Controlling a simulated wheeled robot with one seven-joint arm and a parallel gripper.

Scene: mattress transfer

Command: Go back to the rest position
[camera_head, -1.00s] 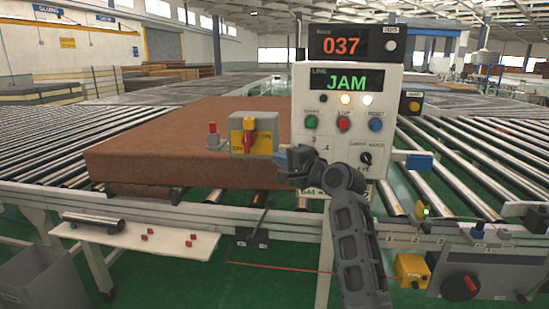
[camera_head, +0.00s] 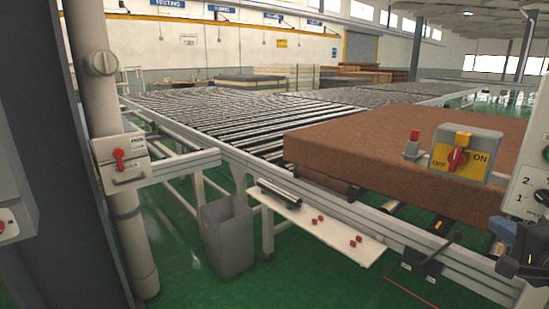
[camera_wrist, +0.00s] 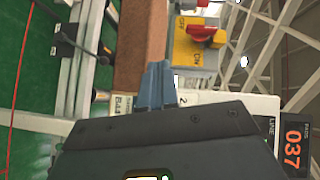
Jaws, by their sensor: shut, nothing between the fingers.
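My gripper (camera_head: 502,228) is at the right edge of the head view, partly cut off, below and right of the yellow-faced switch box. In the wrist view its blue-grey fingers (camera_wrist: 157,85) are together with nothing between them. The switch box (camera_head: 472,147) has a red knob and OFF and ON labels. It also shows in the wrist view (camera_wrist: 192,55), just beyond the fingertips and apart from them as far as I can tell. The brown mattress (camera_head: 400,150) lies on the roller conveyor.
A control panel (camera_head: 535,185) is cut off at the right edge; its 037 display (camera_wrist: 292,145) shows in the wrist view. A grey post (camera_head: 120,200) with a red-handled box (camera_head: 118,162) stands at left. A grey bin (camera_head: 228,240) stands on the green floor beside a white shelf (camera_head: 320,225).

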